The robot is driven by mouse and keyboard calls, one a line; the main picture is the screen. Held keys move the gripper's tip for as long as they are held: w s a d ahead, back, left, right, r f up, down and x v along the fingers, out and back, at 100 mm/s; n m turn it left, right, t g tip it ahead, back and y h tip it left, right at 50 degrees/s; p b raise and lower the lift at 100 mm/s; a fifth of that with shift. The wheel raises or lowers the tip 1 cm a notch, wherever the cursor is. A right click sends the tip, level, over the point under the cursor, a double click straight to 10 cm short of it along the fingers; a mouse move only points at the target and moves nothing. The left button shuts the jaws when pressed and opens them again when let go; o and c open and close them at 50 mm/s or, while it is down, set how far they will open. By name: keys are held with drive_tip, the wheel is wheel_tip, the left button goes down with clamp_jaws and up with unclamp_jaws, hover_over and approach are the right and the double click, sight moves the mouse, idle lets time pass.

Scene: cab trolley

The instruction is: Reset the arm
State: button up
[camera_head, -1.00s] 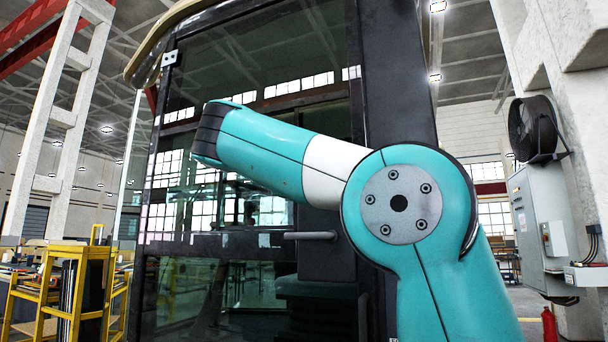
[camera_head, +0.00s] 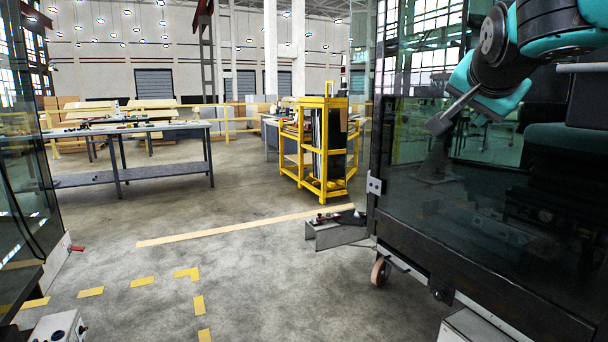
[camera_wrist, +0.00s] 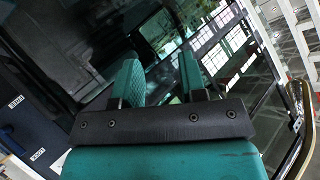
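My teal arm is at the upper right of the head view, in front of the dark glass of the cab (camera_head: 450,215). My gripper (camera_wrist: 159,72) shows in the wrist view with its two teal fingers apart and nothing between them. Beyond the fingers, the wrist view shows dark cab glass with window reflections (camera_wrist: 225,50). In the head view the arm's end is folded near the glass; I cannot tell whether it touches.
A yellow trolley (camera_head: 325,187) holding upright panels stands at centre right. A grey workbench (camera_head: 165,127) with small items is at the left. Another glass panel (camera_head: 22,150) borders the left edge. The floor between is open, with yellow tape markings (camera_head: 199,305).

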drive_tip(key=s+a+f+n+g+y, duration=0.3)
drive_tip(key=s+a+f+n, duration=0.2)
drive_tip(key=f, duration=0.3)
drive_tip(key=s+a+f+n+g+y, duration=0.2)
drive_tip(key=s+a+f+n+y, duration=0.1)
drive_tip(key=s+a+f+n, duration=0.3)
drive_tip(key=s+a+f+n+g+y, duration=0.1)
drive_tip(key=s+a+f+n+g, duration=0.15)
drive_tip(key=s, duration=0.35)
drive_tip(key=s+a+f+n+g, duration=0.1)
drive_tip(key=s+f+n+g, duration=0.1)
drive_tip(key=s+f, duration=0.3)
drive_tip(key=s+a+f+n+g+y, duration=0.1)
drive_tip(key=s+f+n+g, duration=0.2)
drive_tip(key=s, duration=0.5)
wheel_tip(320, 180, up, 15)
drive_tip(key=w+p, duration=0.1)
drive_tip(key=p, duration=1.3)
drive_tip(key=shift+w+m+t+p, duration=0.15)
drive_tip(key=shift+m+t+p, duration=0.2)
drive_tip(key=shift+m, duration=0.1)
drive_tip(key=shift+f, duration=0.1)
